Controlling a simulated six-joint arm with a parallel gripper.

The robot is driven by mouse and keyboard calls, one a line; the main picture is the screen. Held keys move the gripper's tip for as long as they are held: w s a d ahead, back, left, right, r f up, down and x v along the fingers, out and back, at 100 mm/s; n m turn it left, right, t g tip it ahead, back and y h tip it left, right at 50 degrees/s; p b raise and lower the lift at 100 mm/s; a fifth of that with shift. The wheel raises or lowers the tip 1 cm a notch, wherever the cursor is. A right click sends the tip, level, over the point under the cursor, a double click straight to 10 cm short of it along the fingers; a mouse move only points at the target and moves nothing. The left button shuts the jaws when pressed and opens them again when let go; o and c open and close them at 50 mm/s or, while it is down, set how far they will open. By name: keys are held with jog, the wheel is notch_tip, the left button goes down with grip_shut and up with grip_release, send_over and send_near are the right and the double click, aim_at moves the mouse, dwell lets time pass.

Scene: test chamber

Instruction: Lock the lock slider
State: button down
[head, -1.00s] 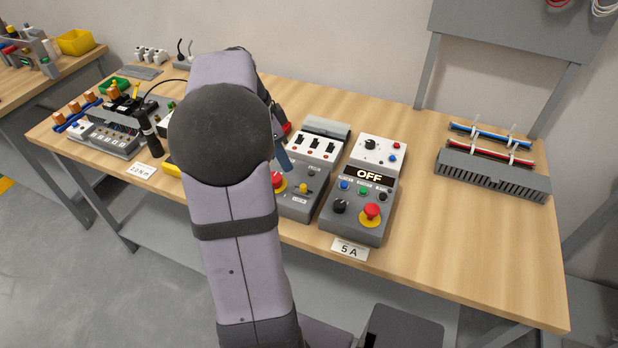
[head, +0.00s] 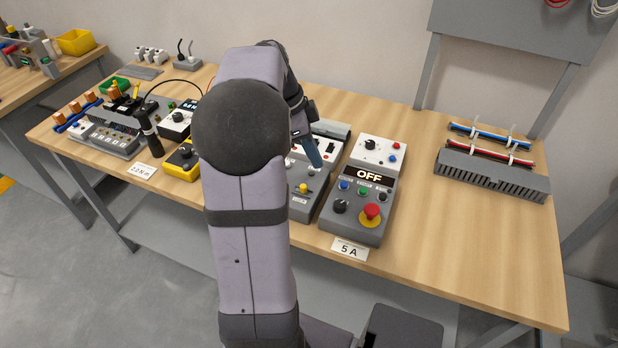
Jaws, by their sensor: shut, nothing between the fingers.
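A grey control box (head: 302,209) stands on the bench in the middle of the head view, partly behind my arm. A small yellow knob (head: 303,188), which looks like the lock slider, sits low on its front panel above a small white label. Its exact position along a slot is too small to tell. My gripper (head: 314,154) has blue-grey fingers and is shut and empty. It shows over the upper right part of this box, above the yellow knob in the picture. Contact with the panel cannot be told. My arm hides the box's left side.
A second grey box with an OFF display (head: 369,175) and a red mushroom button (head: 371,213) stands close on the right. A yellow device (head: 182,163) and a black-handled tool (head: 151,137) stand left of my arm. The right bench area is clear up to a grey cable duct (head: 490,174).

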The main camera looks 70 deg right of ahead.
aim_at(299, 189)
jog(key=p+x, duration=0.2)
jog(key=x, duration=0.6)
jog(key=shift+s+f, duration=0.15)
jog(key=shift+f, duration=0.15)
jog(key=w+p, duration=0.1)
jog(key=w+a+p, duration=0.1)
jog(key=w, duration=0.1)
jog(key=shift+a+r, duration=0.2)
jog(key=shift+w+a+f, duration=0.15)
jog(key=shift+w+a, duration=0.05)
jog(key=shift+w, duration=0.15)
jog(key=shift+w, duration=0.1)
jog(key=shift+w+f+b, duration=0.15)
jog(key=shift+w+b, duration=0.35)
jog(key=shift+w, duration=0.85)
jog(key=shift+s, duration=0.1)
